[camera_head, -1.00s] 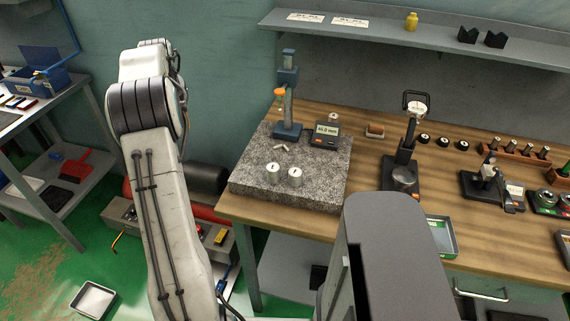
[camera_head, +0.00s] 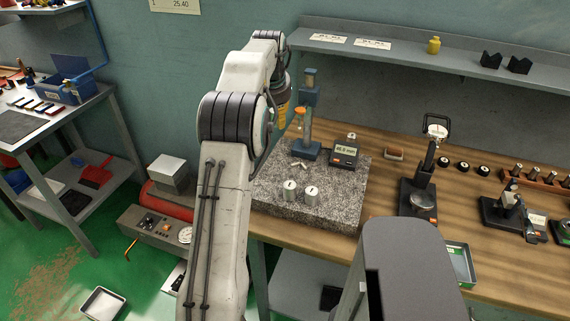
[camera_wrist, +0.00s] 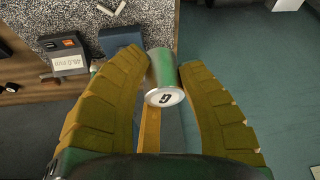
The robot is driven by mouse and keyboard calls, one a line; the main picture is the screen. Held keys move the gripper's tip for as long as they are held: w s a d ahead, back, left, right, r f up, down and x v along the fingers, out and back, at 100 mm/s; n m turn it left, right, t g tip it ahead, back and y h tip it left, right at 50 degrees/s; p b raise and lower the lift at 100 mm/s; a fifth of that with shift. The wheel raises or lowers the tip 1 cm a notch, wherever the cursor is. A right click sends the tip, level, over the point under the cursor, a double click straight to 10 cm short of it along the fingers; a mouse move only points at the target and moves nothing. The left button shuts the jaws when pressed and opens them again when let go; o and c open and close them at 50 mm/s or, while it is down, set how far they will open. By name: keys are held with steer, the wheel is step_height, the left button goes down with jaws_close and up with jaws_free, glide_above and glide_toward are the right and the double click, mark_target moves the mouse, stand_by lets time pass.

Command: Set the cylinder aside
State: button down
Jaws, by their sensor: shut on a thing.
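My gripper (camera_wrist: 162,66) is shut on a metal cylinder (camera_wrist: 165,84) with a dark mark on its pale end face. The cylinder sits between the two yellow fingers in the wrist view. Two more silver cylinders, the left one (camera_head: 290,188) and the right one (camera_head: 312,193), stand upright on the granite plate (camera_head: 340,212) in the head view.
A blue height stand (camera_head: 307,150) and a digital display (camera_head: 344,155) stand on the granite, with small pale pieces nearby. Gauges on black stands (camera_head: 420,190) are to the right. A shelf (camera_head: 390,55) runs above the bench. A cart with a blue bin (camera_head: 66,90) is at left.

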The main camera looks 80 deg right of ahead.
steer(key=p, duration=0.3)
glide_above(278, 163)
steer(key=a, duration=0.1)
step_height(278, 163, down, 10)
steer(key=shift+a, duration=0.1)
steer(key=shift+f+p, duration=0.55)
steer(key=shift+f, duration=1.9)
steer(key=c, duration=0.8)
jaws_free()
steer(key=shift+f, duration=0.1)
steer(key=shift+c, duration=0.2)
